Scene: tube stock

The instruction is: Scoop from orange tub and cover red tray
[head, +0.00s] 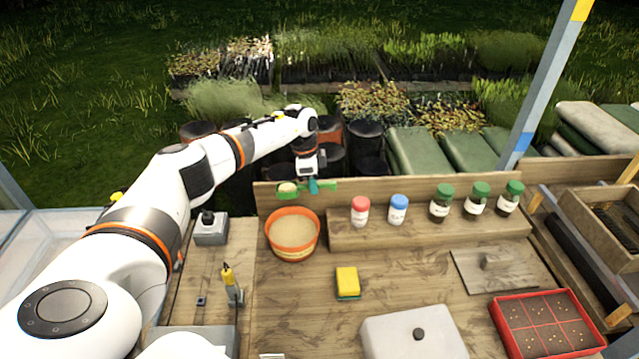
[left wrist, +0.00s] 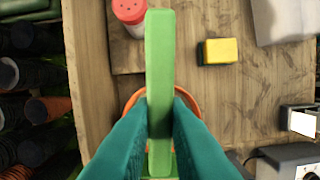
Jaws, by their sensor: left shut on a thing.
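The orange tub (head: 292,253) stands on the bench below my left gripper, holding pale tan granular material. My left gripper (head: 313,186) is shut on the handle of a green scoop (head: 326,187), held above the tub's far side near the bench's back board. The scoop's bowl, at the left, holds a pale heap. In the left wrist view, the green handle (left wrist: 159,70) lies between the teal fingers (left wrist: 160,125), which mostly hide the tub (left wrist: 190,100). The red tray (head: 503,325) at front right has divided cells of brown soil with small pale specks. My right gripper is not visible.
A raised shelf (head: 430,239) holds red-, blue- and green-capped bottles. A yellow-and-green sponge (head: 347,281) and a grey lid with a knob (head: 415,340) lie between tub and tray. A wooden board (head: 495,272) with a handle lies behind the tray.

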